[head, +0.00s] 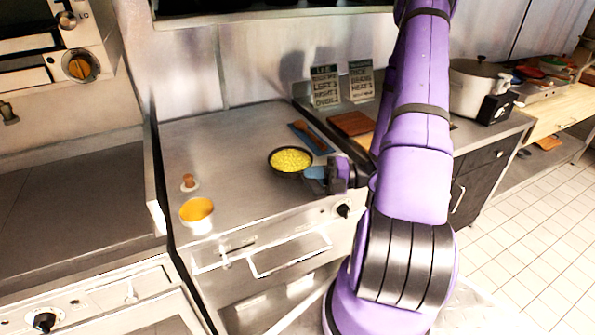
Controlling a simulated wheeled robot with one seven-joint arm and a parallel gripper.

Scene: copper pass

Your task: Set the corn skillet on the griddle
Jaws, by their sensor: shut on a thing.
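The corn skillet (290,160) is a small dark round pan full of yellow corn. It shows in the head view over the right part of a broad flat steel cooktop, which looks like the griddle (225,140). My gripper (322,174) is at the skillet's right side, shut on its blue handle (314,172). The pan looks level. I cannot tell whether its base touches the steel or hangs just above it. The fingertips are small and partly hidden at the handle.
A blue mat with a brown utensil (311,138) lies behind the skillet. A brown board (351,123), signs (325,87) and a large pot (477,88) are farther right.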

